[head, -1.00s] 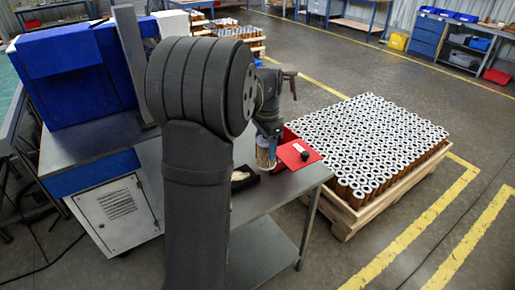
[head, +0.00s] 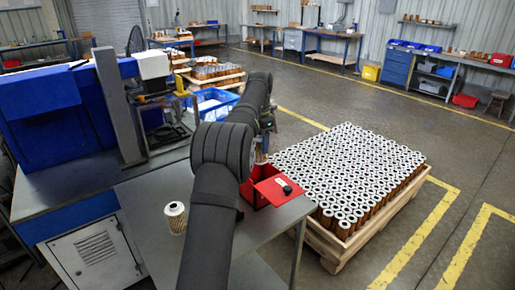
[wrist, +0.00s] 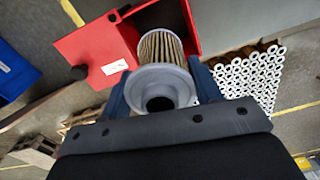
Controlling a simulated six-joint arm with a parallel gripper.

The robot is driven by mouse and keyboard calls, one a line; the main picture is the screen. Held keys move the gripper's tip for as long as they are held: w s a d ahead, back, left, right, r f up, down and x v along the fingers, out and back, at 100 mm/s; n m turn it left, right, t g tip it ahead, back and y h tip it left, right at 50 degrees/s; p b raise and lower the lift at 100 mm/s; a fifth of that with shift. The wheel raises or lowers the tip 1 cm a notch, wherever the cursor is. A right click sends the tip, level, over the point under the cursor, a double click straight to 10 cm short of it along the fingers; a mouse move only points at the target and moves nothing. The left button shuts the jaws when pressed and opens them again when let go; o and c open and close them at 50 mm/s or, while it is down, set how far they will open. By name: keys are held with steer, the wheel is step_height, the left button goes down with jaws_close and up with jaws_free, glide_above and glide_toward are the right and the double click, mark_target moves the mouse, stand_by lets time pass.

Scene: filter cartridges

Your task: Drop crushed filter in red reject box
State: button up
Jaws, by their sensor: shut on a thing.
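My gripper (wrist: 160,88) is shut on a filter (wrist: 162,48) with tan pleats and a grey end cap. The cap faces the wrist camera, and I cannot make out any crushing. The red reject box (wrist: 177,14) lies beyond the filter in the wrist view, with the filter's far end over its opening. The box also shows in the head view (head: 247,193), just right of my arm, with its red lid part (head: 271,190) beside it. In the head view the held filter (head: 261,157) is mostly hidden by my arm.
Another filter (head: 175,218) stands upright on the grey table (head: 145,200), left of my arm. A pallet of filters (head: 345,180) stands on the floor to the right. A blue machine (head: 95,110) is at left, and a blue crate (head: 212,102) lies behind.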

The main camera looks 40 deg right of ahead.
step_height(320, 180, down, 10)
steer(key=shift+f, duration=0.15)
stand_by(0.8)
steer(key=shift+d, duration=0.1)
stand_by(0.3)
steer(key=o, duration=1.3)
steer(key=shift+r, duration=5.65)
steer(key=shift+f, duration=0.1)
